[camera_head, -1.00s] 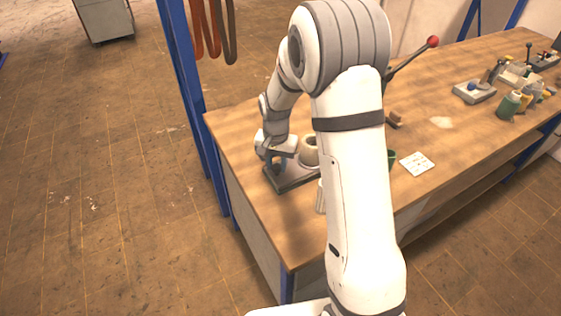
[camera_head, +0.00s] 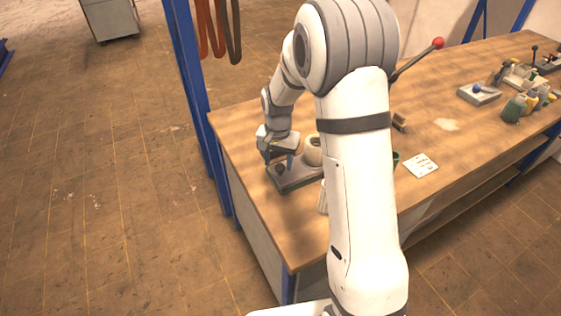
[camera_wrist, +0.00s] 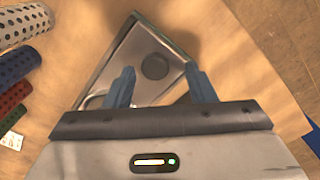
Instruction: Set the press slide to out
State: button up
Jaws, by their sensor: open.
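A grey metal plate with a raised rim (camera_head: 300,180) lies near the table's left end, and I take it for the press slide. It also shows in the wrist view (camera_wrist: 126,58). A dark round knob (camera_wrist: 154,66) stands on it, seen in the head view too (camera_head: 280,169). My gripper (camera_head: 279,160) is open above the plate, its blue fingers on either side of the knob in the wrist view (camera_wrist: 159,69), holding nothing. I cannot tell from the frames whether the slide is in or out. My arm hides part of the plate's right side.
A cream ring-shaped piece (camera_head: 312,150) sits by the plate. A red-knobbed lever (camera_head: 437,43) rises behind my arm. Perforated coloured tubes (camera_wrist: 18,65) line the wrist view's left. A white card (camera_head: 421,165) and bottles (camera_head: 514,108) lie farther right. A blue post (camera_head: 190,100) stands left.

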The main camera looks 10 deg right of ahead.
notch_tip(320, 180, up, 6)
jog(key=shift+r+b, duration=0.15)
jog(key=shift+b, duration=0.15)
jog(key=shift+r, duration=0.15)
jog(key=shift+s+r, duration=0.15)
jog(key=shift+r, duration=0.05)
jog(key=s+d+r+n+t, duration=0.1)
jog(key=s+d+r, duration=0.1)
jog(key=s, duration=0.6)
jog(key=s+d+r+n+t, duration=0.1)
jog(key=s+r, duration=0.3)
jog(key=s, duration=0.4)
jog(key=s+d+r+n+t, duration=0.1)
jog(key=s+d+r+n, duration=0.1)
jog(key=s, duration=0.7)
jog(key=shift+d+r+n, duration=0.3)
jog(key=shift+r+n, duration=0.4)
jog(key=shift+r, duration=0.2)
